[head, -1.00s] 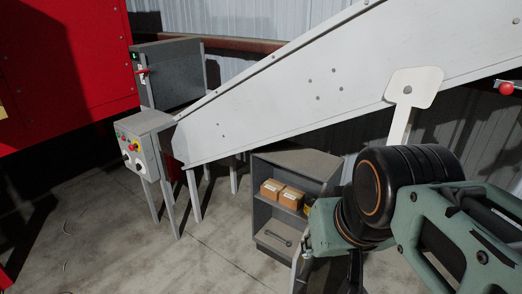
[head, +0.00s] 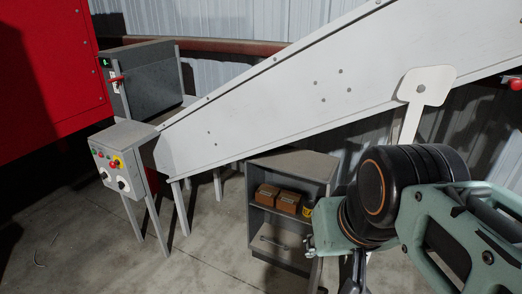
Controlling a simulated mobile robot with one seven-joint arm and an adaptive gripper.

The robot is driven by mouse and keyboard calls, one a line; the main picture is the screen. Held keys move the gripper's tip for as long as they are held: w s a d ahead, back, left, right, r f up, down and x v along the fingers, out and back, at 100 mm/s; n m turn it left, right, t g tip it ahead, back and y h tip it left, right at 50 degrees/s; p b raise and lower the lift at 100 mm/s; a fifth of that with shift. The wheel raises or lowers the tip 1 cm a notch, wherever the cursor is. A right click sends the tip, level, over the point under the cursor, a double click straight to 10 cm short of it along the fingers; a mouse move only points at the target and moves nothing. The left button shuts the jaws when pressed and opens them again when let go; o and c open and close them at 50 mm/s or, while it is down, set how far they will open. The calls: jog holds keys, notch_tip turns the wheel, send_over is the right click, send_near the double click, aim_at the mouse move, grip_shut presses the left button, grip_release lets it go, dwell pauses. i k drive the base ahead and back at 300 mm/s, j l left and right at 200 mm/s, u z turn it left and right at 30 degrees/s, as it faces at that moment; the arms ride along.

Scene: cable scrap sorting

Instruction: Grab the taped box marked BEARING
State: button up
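Two small brown boxes stand side by side on the upper shelf of a grey shelf unit (head: 301,165). They are the left box (head: 267,195) and the right box (head: 288,202). Their markings are too small to read, so I cannot tell which one says BEARING. My gripper (head: 353,284) is at the bottom edge of the head view, right of and nearer than the shelf unit. It is partly cut off by the frame and partly hidden by my arm, so its fingers cannot be made out. It is apart from the boxes.
A dark and yellow item (head: 308,208) sits right of the boxes. A grey tool (head: 273,243) lies on the lower shelf. A white sloping conveyor (head: 270,105) passes above the unit. A control box (head: 122,160) on legs stands left; bare floor lies between.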

aim_at(266, 194)
jog(key=i+j+z, duration=0.35)
jog(key=i+j, duration=0.15)
jog(key=j, duration=0.2)
jog(key=i+j+z, duration=0.15)
jog(key=i+j, duration=0.4)
